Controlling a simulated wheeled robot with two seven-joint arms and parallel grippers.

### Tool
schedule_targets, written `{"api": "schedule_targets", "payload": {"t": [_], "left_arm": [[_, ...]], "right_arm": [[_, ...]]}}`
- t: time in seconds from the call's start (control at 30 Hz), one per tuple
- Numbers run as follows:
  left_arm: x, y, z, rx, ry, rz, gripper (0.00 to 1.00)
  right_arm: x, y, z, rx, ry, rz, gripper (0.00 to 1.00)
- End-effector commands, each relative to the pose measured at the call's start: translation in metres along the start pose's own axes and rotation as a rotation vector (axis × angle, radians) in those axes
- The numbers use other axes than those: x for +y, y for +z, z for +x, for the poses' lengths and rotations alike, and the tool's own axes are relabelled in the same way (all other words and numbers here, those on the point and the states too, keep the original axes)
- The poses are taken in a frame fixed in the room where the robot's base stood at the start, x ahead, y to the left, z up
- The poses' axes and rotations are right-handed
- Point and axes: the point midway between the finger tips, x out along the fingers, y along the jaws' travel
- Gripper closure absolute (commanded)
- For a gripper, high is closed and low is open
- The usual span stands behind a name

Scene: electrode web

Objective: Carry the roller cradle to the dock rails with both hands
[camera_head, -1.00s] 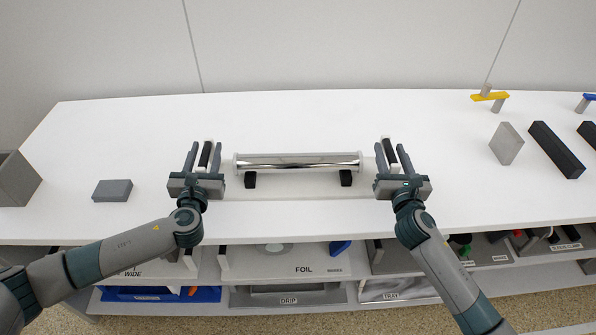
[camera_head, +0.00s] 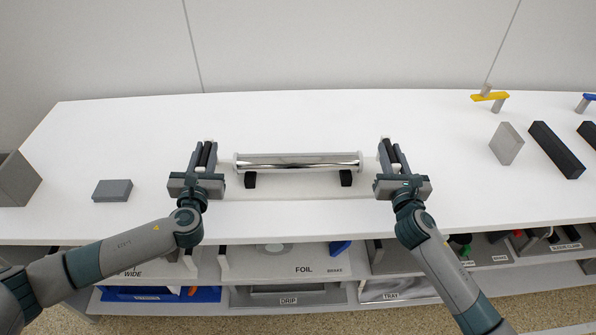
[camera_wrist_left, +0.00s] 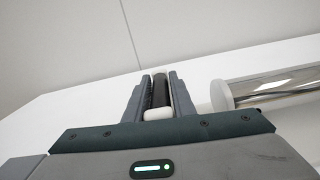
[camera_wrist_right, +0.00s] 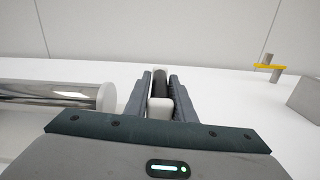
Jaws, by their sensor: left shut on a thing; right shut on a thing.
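The roller cradle holds a shiny metal roller (camera_head: 298,162) with white end caps, lying level across the middle of the white table, with black feet (camera_head: 346,178) under it. My left gripper (camera_head: 204,155) is shut on the dark and white handle (camera_wrist_left: 160,95) at the cradle's left end. My right gripper (camera_head: 390,155) is shut on the matching handle (camera_wrist_right: 160,90) at the right end. The roller's end cap shows beside each gripper in the wrist views. Dock rails cannot be made out for certain.
A grey block (camera_head: 113,191) and an open grey bin (camera_head: 17,180) are at the left. A grey plate (camera_head: 506,144), a black bar (camera_head: 556,149) and a yellow-topped stand (camera_head: 489,98) are at the right. Labelled shelf trays (camera_head: 290,297) sit below the front edge.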

Motion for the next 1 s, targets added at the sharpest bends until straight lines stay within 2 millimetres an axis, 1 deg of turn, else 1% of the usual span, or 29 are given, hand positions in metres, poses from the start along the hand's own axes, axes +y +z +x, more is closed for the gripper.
{"api": "schedule_targets", "payload": {"t": [0.77,0.8,1.0], "left_arm": [[0.0018,-0.0005,0.0002,0.0,0.003,0.008,1.0],[0.0023,0.004,0.0014,-0.008,0.004,0.007,1.0],[0.0025,0.0057,0.0013,-0.007,0.004,0.007,1.0]], "right_arm": [[0.0,-0.0004,0.0,0.001,0.0,0.008,1.0],[0.0005,0.0042,0.0007,-0.006,0.001,0.008,1.0],[0.0005,0.006,0.0007,-0.005,0.001,0.007,1.0]]}}
